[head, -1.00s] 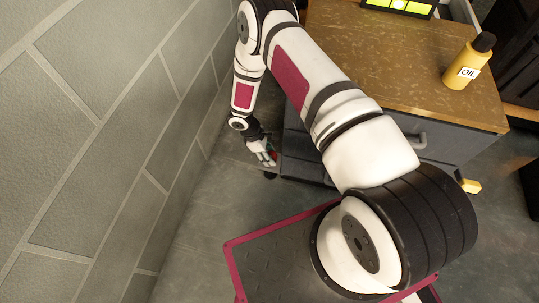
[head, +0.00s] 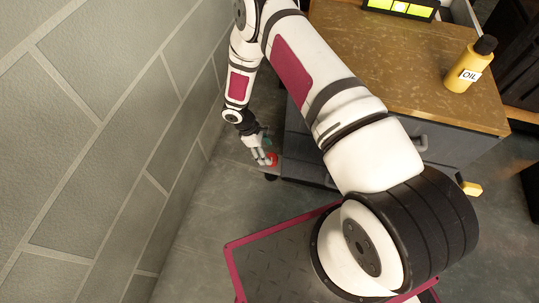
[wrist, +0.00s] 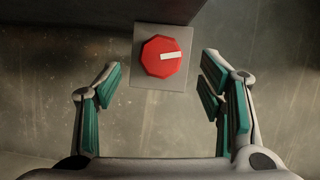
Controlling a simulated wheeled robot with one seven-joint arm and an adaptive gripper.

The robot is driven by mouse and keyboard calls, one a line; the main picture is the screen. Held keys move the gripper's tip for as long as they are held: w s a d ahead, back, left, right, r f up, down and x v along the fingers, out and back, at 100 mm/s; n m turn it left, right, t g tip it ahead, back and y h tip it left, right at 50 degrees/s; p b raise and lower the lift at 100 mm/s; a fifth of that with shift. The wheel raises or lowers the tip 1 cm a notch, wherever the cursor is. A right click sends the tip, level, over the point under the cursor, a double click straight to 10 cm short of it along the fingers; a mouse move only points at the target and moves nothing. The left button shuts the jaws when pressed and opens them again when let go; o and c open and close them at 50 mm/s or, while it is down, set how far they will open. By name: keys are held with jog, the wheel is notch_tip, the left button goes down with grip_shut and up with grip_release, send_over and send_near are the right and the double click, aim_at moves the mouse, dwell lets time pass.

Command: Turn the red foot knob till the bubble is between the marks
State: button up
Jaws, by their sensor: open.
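The red foot knob (wrist: 164,57) is a faceted red disc with a white bar, on a square grey plate low by the cabinet's foot. In the wrist view it sits ahead of and between my open fingers, with clear space on both sides. In the head view the red knob (head: 272,160) shows beside my gripper (head: 265,156), close to the floor. My gripper (wrist: 160,90) is open and empty. The level (head: 400,7) with its bright yellow-green vial stands at the back of the cabinet top; it is cut by the frame's edge, and the bubble's exact place is too small to tell.
The wooden-topped grey cabinet (head: 390,60) stands right of my arm. A yellow oil bottle (head: 468,66) stands on its top. A grey block wall (head: 90,130) rises close on the left. Floor (head: 215,215) between wall and cabinet is clear.

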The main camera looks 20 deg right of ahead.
jog(key=v, duration=0.7)
jog(key=shift+r, duration=0.3)
jog(key=shift+w+a, duration=0.1)
